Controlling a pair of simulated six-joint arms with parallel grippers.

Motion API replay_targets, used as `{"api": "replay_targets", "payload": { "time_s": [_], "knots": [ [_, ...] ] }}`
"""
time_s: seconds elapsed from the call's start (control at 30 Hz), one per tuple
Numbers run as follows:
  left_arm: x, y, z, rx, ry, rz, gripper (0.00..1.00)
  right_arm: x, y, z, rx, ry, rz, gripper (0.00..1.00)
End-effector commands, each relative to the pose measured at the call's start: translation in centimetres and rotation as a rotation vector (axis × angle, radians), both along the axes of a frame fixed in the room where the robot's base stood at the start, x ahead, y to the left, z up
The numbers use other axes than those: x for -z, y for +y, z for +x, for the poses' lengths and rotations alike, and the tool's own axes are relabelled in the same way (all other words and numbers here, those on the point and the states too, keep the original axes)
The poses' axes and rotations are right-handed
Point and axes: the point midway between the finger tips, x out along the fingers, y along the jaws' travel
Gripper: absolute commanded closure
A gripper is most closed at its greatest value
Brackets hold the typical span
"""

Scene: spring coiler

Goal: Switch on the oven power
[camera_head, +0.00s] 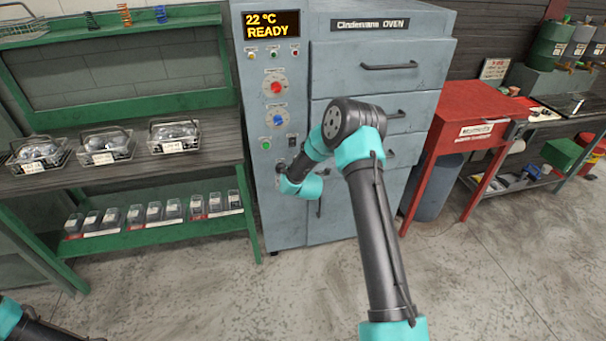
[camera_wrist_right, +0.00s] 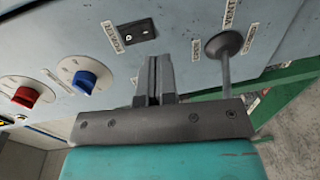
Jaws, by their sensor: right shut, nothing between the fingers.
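The oven (camera_head: 375,105) is a tall grey-blue cabinet, its display (camera_head: 270,24) lit with "22 °C READY". My left gripper is out of view.
A red knob (camera_wrist_right: 25,97) and a blue knob (camera_wrist_right: 85,80) share the panel. A green-framed bench (camera_head: 120,165) with wire baskets stands close on the oven's left. A red cabinet (camera_head: 475,125) stands right. The floor in front is clear.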

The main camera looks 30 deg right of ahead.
Motion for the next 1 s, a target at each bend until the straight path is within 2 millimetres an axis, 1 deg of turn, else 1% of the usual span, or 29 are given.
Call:
{"api": "replay_targets", "payload": {
  "time_s": [0.03,0.2,0.33,0.43,0.6,1.0],
  "knots": [
    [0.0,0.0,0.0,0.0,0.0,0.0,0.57,0.2,0.3,-0.9,-0.001,0.003,0.001,1.0],
    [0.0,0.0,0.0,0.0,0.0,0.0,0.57,0.5,1.3,-3.6,-0.001,0.003,0.0,1.0],
    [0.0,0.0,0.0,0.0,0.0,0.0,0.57,0.8,2.0,-5.4,0.0,0.002,0.0,1.0],
    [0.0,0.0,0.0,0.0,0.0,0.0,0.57,0.9,2.3,-6.3,0.0,0.002,0.0,1.0],
    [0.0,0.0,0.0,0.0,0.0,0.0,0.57,0.9,2.5,-6.8,0.0,0.001,-0.001,1.0],
    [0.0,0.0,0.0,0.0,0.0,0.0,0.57,0.9,2.5,-6.8,0.0,0.0,0.0,1.0]
  ]
}}
